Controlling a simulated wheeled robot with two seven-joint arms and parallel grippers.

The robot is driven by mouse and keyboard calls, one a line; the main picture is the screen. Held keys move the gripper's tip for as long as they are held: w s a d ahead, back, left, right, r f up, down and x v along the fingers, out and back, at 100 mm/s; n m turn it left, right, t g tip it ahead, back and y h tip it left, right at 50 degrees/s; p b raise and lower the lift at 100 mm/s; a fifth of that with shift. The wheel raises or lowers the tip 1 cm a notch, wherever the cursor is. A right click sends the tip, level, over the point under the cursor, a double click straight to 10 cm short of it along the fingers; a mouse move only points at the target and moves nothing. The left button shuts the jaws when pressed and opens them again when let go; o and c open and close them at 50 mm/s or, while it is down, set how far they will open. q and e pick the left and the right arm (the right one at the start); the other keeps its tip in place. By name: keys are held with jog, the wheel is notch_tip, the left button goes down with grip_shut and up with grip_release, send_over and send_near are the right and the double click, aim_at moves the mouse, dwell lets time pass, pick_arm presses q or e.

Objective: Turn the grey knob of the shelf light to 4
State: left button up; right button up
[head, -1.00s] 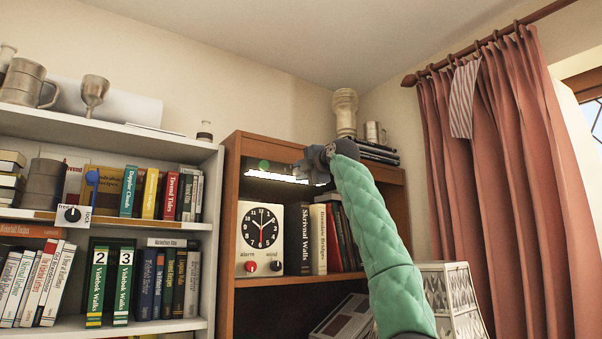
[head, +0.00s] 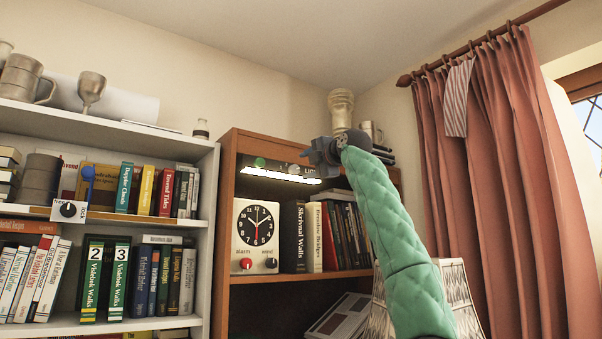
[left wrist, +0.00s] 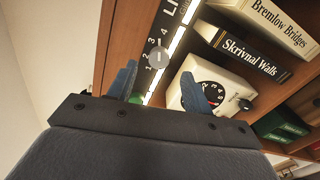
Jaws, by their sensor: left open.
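The shelf light is a dark strip (head: 245,169) with a glowing white tube under the top of the brown bookcase. Its grey knob (head: 293,169) shows just left of my left gripper (head: 316,153). In the left wrist view the grey knob (left wrist: 158,57) is a round disc with a thin line across it and numbers 1 to 4 around it; I cannot tell surely which number it marks. My left gripper (left wrist: 160,88) is open and empty. Its blue fingers stand apart, short of the knob in that view and not visibly touching it. My right gripper is not in view.
A green round button (head: 260,162) sits on the same strip. Below are a white clock (head: 255,225) with two small knobs and several books (head: 293,235). A stone-coloured vase (head: 341,108) stands on the bookcase top.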

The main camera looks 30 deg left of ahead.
pick_arm(q)
jog(key=shift+v, duration=1.15)
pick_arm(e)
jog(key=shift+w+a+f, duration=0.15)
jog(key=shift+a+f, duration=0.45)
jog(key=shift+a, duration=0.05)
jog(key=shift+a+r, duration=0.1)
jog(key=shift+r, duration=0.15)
